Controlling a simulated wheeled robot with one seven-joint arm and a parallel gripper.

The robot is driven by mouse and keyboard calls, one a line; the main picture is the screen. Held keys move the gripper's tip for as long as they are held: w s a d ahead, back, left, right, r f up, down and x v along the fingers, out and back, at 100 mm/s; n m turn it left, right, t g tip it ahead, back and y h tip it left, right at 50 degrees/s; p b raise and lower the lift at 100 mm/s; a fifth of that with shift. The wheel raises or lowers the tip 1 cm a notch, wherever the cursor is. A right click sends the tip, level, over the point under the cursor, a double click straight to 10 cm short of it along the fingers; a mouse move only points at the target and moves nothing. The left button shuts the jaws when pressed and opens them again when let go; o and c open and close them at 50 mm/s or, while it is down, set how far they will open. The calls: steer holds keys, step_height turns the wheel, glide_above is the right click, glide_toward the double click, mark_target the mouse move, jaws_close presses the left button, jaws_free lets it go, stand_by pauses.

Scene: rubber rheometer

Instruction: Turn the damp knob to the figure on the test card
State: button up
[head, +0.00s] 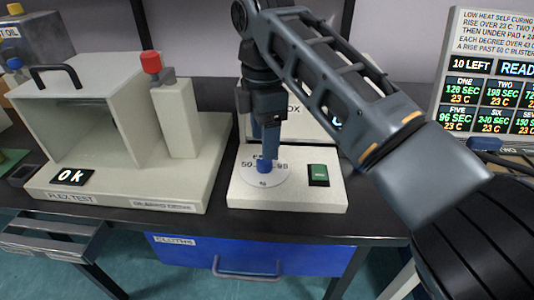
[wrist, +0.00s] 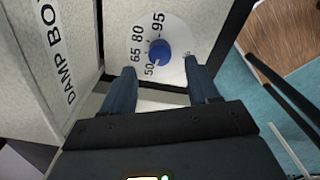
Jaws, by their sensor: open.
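The damp knob (wrist: 160,48) is a small round blue knob on a white dial (wrist: 181,30) marked 50, 65, 80 and 95. Its pointer is too small to read for certain. In the head view the knob (head: 263,167) shows on the front of the pale damp box (head: 330,192), partly behind my arm. My gripper (wrist: 161,80) is open, with one finger on each side just short of the knob and nothing between them. In the head view my gripper (head: 267,150) reaches down over the dial. I cannot make out a test card in either view.
The flex test machine (head: 120,195) with a red knob (head: 151,62) stands to the left. A lit timing board (head: 490,85) is at the right. A blue drawer (head: 200,255) is below the bench.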

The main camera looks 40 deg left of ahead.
mark_target(264, 164)
steer(key=shift+f, duration=2.35)
steer(key=c, duration=1)
